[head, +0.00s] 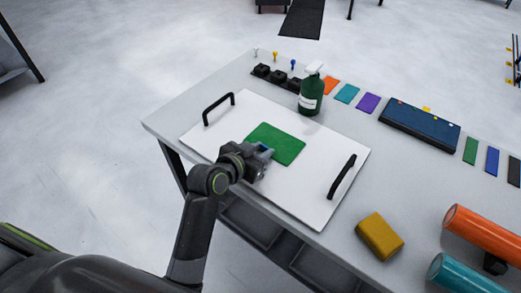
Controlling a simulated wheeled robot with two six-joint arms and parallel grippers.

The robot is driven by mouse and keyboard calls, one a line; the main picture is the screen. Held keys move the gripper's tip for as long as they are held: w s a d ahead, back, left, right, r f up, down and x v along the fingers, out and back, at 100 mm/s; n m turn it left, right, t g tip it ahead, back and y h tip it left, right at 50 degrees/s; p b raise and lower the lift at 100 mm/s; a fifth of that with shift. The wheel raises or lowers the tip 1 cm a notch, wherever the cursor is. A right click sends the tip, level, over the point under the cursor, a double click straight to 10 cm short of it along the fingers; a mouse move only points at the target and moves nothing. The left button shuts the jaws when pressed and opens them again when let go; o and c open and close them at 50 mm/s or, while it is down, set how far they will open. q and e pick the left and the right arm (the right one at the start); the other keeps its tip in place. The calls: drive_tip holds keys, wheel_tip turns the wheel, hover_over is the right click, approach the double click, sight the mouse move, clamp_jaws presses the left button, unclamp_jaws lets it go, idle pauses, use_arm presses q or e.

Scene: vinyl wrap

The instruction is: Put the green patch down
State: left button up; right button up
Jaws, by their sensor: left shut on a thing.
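The green patch (279,143) is at the middle of the white board (235,110), which has a black handle at each end. My left gripper (265,155) is at the patch's near left edge and is shut on it. The fingertips are partly hidden by the gripper body. The patch looks flat and lies over or just above the board; I cannot tell whether it touches. My right gripper is not in view.
A dark green spray bottle (311,97) stands at the board's far edge. A yellow block (380,237) and orange (485,234) and teal (463,275) rolls lie at right. A blue case (420,125) and colour swatches (368,103) line the back. Bare board surrounds the patch.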

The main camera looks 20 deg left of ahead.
use_arm(q)
drive_tip(key=o, duration=0.8)
drive_tip(key=shift+f, duration=0.1)
drive_tip(key=shift+o, duration=0.6)
drive_tip(key=v, duration=1.1)
drive_tip(key=shift+s+a+r+p, duration=0.15)
drive_tip(key=shift+r+p, duration=0.15)
drive_tip(key=shift+p, duration=0.1)
drive_tip(key=shift+s+r, duration=0.15)
drive_tip(key=shift+s, duration=0.15)
drive_tip(key=shift+a, duration=0.1)
